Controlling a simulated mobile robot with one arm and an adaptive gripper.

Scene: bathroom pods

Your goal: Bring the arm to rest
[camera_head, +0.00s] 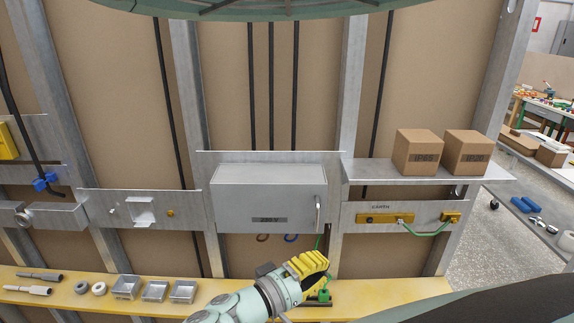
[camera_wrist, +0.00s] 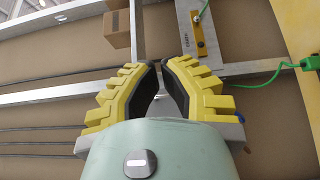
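My gripper (camera_head: 318,262) is in front of the lower wall frame, below the grey cabinet and above the yellow ledge, in the head view. Its yellow fingers with black pads also show in the wrist view (camera_wrist: 160,62). They stand close together with a narrow gap between the tips, and nothing shows between them. A green connector (camera_head: 324,295) appears just below the fingers in the head view; whether it touches them I cannot tell. In the wrist view the fingers are clear of the green wire (camera_wrist: 250,83) at the right.
The grey cabinet (camera_head: 268,198) is behind and above my gripper. An earth bar (camera_head: 385,218) with a green wire is to its right, under a shelf with two cartons (camera_head: 417,152).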

